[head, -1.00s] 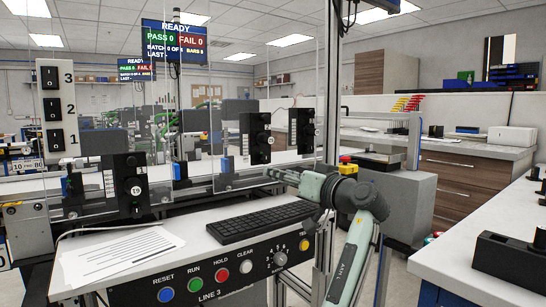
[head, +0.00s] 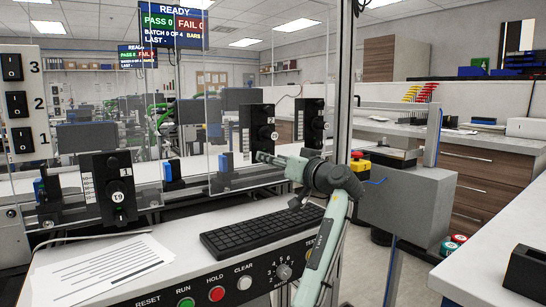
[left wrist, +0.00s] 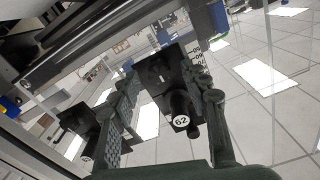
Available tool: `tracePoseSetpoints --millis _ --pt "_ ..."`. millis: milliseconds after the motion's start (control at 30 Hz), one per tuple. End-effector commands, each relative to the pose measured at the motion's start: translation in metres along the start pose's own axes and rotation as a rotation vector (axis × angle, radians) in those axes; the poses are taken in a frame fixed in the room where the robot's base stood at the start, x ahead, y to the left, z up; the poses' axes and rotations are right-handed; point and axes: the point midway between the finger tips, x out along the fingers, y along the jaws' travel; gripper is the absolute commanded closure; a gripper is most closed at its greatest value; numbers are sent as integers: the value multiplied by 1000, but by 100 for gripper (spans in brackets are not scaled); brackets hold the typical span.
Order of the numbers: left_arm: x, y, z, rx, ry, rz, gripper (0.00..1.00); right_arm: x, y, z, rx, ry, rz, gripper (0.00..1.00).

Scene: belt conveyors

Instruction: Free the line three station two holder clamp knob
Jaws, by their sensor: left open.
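The station two holder (head: 257,128) is a black upright block behind the keyboard, with a 2 near its top. My left gripper (head: 266,157) is at its lower front in the head view, its fingers small and partly merged with the holder. In the left wrist view the holder (left wrist: 160,73) appears ahead of my open left gripper (left wrist: 167,78). A round black knob (left wrist: 183,104) with a white disc marked 62 shows between the two fingers, apparently untouched. Contact is hard to judge. My right gripper is in neither view.
A station one holder (head: 110,190) stands left and another black holder (head: 312,123) stands right. Clear panels (head: 185,100) rise around the stations. A keyboard (head: 262,228), paper sheets (head: 105,268) and console buttons (head: 215,293) lie in front. A red-topped yellow button (head: 357,157) is at right.

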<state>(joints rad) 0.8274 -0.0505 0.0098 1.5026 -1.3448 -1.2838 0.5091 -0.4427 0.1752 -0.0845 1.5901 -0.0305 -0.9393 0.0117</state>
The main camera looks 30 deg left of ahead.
Motion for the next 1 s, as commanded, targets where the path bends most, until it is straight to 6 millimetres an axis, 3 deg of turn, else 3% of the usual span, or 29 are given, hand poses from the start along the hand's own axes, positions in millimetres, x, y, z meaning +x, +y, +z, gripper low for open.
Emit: tracePoseSetpoints --millis 367,700,1000 --pt "7 0 0 0 0 1 56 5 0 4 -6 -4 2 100" --pt "7 0 0 0 0 1 98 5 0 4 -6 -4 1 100" --pt "7 1 2 -12 -1 1 100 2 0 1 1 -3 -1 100"
